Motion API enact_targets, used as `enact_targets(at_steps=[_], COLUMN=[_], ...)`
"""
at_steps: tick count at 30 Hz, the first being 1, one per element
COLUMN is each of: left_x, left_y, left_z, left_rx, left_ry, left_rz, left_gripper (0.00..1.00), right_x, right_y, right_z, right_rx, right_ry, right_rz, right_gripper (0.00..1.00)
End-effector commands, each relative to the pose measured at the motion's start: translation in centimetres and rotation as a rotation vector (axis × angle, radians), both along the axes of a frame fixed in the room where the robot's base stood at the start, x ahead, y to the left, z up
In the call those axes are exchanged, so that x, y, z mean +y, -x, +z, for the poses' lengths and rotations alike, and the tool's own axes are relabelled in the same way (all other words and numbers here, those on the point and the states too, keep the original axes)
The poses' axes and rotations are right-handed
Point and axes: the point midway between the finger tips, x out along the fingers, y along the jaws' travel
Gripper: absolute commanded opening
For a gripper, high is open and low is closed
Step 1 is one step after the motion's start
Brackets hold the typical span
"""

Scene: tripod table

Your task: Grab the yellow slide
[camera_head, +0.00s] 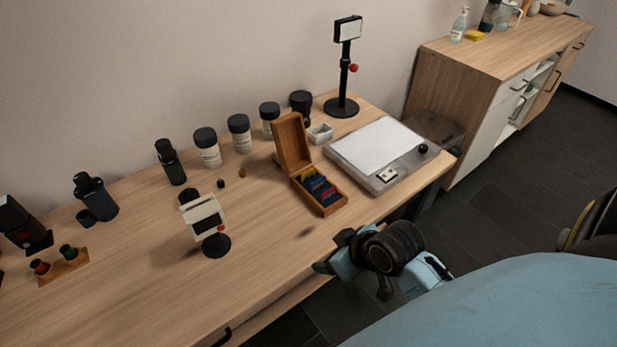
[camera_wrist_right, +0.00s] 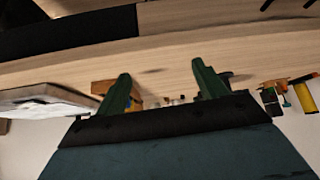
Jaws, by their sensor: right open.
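An open wooden box (camera_head: 334,209) stands on the table with its lid raised. Several small coloured slides (camera_head: 318,187) stand in it, with blue, red and green showing. My right gripper (camera_head: 322,267) is over the table's front edge, below and apart from the box. The right wrist view shows its two dark green fingers (camera_wrist_right: 164,86) spread apart with nothing held between them. The box (camera_wrist_right: 103,87) shows there partly behind the left finger. My left gripper is not in view.
A flat light panel (camera_head: 376,148) lies right of the box. A small white-screened stand (camera_head: 206,217) is left of it. Jars (camera_head: 207,147) and a tall black stand (camera_head: 344,75) line the back. The table front between box and small stand is clear.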

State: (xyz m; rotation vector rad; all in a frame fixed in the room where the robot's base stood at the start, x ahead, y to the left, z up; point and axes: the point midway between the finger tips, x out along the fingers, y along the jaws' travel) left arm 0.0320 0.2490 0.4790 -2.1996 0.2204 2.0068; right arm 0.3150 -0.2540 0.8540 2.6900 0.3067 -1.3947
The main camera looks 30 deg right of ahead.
Motion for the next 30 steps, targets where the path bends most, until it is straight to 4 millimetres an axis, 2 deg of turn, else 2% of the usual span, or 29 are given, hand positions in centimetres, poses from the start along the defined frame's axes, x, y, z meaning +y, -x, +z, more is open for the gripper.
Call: enact_targets(at_steps=[1,3,9,12,15,25,30], left_x=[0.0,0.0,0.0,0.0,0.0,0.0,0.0], left_y=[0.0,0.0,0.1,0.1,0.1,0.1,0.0], left_z=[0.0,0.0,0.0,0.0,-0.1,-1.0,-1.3], left_rx=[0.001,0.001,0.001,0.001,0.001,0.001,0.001], left_ry=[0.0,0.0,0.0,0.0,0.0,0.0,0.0], left_rz=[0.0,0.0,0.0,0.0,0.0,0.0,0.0], left_gripper=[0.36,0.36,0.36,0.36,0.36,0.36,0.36], right_x=[-1.1,-2.4,-7.1,-9.4,-10.7,-10.5,-10.3], right_y=[-1.7,-3.7,-8.7,-10.3,-11.3,-16.6,-18.2], right_z=[0.5,1.3,3.7,4.8,5.3,2.9,2.0], right_rx=[-0.058,-0.137,-0.356,-0.445,-0.493,-0.506,-0.503], right_ry=[-0.011,-0.027,-0.06,-0.067,-0.07,-0.072,-0.07], right_rz=[-0.004,-0.013,-0.074,-0.114,-0.139,-0.146,-0.146], right_gripper=[0.71,0.71,0.71,0.71,0.71,0.71,0.71])
